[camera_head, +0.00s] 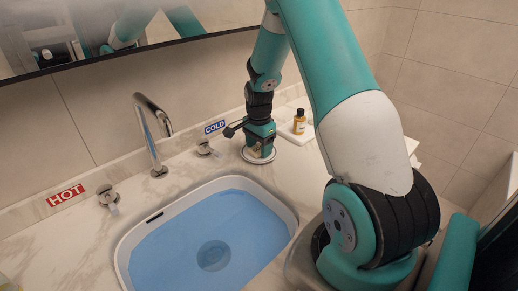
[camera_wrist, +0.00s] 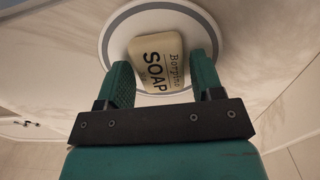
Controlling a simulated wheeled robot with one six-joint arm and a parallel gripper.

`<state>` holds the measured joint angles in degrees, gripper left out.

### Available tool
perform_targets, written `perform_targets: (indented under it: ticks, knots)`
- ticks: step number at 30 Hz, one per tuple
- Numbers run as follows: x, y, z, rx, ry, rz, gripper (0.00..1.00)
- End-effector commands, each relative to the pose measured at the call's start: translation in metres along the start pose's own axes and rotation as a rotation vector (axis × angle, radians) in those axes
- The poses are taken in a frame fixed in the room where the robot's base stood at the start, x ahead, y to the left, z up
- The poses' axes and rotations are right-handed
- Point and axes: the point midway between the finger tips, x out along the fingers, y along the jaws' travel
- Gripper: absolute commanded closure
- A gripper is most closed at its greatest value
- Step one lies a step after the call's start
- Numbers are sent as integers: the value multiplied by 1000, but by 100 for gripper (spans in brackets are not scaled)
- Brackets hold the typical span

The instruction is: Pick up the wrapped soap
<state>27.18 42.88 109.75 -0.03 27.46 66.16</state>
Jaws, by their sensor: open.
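The wrapped soap (camera_wrist: 156,62) is a cream block with dark lettering reading "SOAP". In the wrist view it lies on a round pale dish (camera_wrist: 118,38) with a grey ring. My gripper (camera_wrist: 164,68) is open, with one green finger on either side of the soap. I cannot tell whether the fingers touch it. In the head view my gripper (camera_head: 259,150) points down over the dish (camera_head: 248,158) on the counter, right of the basin. The soap is hidden there by my gripper.
A small amber bottle (camera_head: 299,122) stands on a white tray (camera_head: 291,138) to the right of my gripper.

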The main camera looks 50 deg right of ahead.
Motion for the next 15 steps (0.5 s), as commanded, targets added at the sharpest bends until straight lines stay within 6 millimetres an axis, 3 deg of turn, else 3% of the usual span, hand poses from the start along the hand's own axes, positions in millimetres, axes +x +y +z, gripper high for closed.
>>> perform_targets:
  ticks: [6,11,15]
  knots:
    - [1,0,0,0,0,-1,39]
    - [1,0,0,0,0,-1,74]
    - [1,0,0,0,0,-1,76]
